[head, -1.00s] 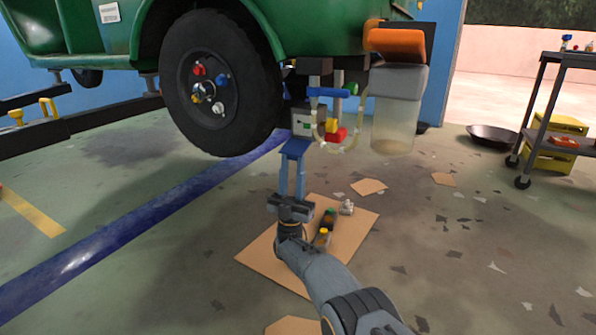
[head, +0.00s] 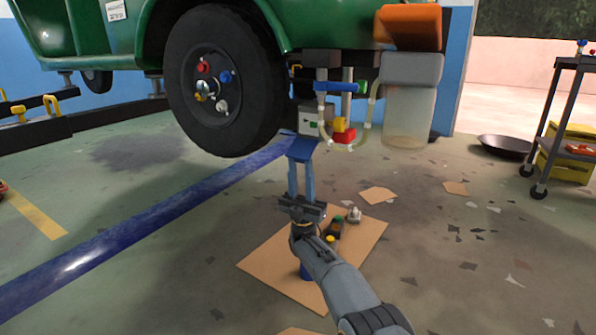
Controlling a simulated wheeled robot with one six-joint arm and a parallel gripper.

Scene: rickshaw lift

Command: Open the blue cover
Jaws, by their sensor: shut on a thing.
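The blue cover (head: 300,147) looks like a small flap at the lower front of a grey box (head: 308,121) under the green vehicle. My gripper (head: 300,166) points up and away from me, with its two long blue-grey fingers reaching the underside of the flap. The fingers are shut on the blue cover. The exact contact at the tips is small and partly hidden by the flap. The cover looks tilted, but I cannot tell its exact angle.
The tyre (head: 222,85) is close left. Cardboard (head: 356,241) with small parts lies below.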

